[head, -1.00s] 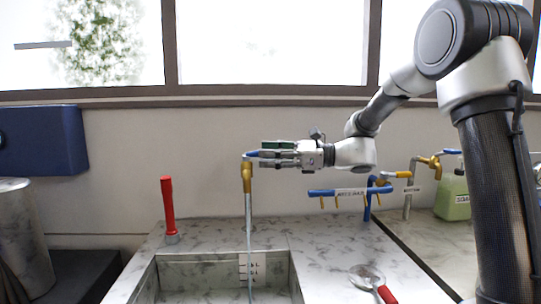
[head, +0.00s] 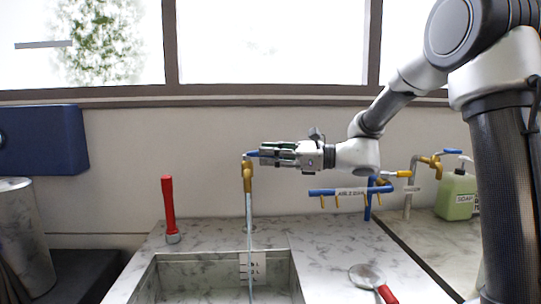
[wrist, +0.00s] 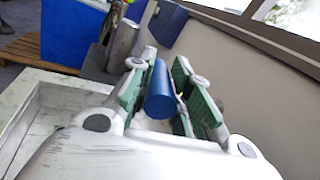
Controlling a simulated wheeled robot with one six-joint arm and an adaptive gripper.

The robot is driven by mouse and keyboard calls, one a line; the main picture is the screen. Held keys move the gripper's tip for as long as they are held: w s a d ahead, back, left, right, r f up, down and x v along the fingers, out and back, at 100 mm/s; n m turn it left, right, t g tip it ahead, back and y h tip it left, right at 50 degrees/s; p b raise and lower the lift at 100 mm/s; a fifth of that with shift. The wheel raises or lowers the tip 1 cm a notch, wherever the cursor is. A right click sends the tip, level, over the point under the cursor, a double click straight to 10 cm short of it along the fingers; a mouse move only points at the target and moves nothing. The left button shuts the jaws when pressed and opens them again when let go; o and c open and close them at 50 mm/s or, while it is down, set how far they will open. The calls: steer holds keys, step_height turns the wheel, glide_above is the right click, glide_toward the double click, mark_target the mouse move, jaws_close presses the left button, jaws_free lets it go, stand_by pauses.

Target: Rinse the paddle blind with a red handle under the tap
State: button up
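The paddle blind, a round grey disc (head: 367,275) with a red handle (head: 387,295), lies on the counter right of the sink. Its handle runs out of the bottom edge. The brass tap (head: 247,178) stands over the sink, and a thin stream of water (head: 249,235) falls from it. My gripper (head: 262,153) is at the tap's blue lever (head: 250,154). In the wrist view the blue lever (wrist: 159,92) lies between my green-padded fingers (wrist: 163,62). A gap shows beside it, so the fingers look open around it. Contact is not clear.
The sink (head: 180,268) is in front of the tap. An upright red-handled tool (head: 169,207) stands at its back left. A blue pipe rack (head: 345,192), a second tap (head: 431,165) and a green soap bottle (head: 455,197) are at right. The counter around the disc is clear.

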steer(key=shift+o, duration=0.4)
steer(key=v, duration=1.2)
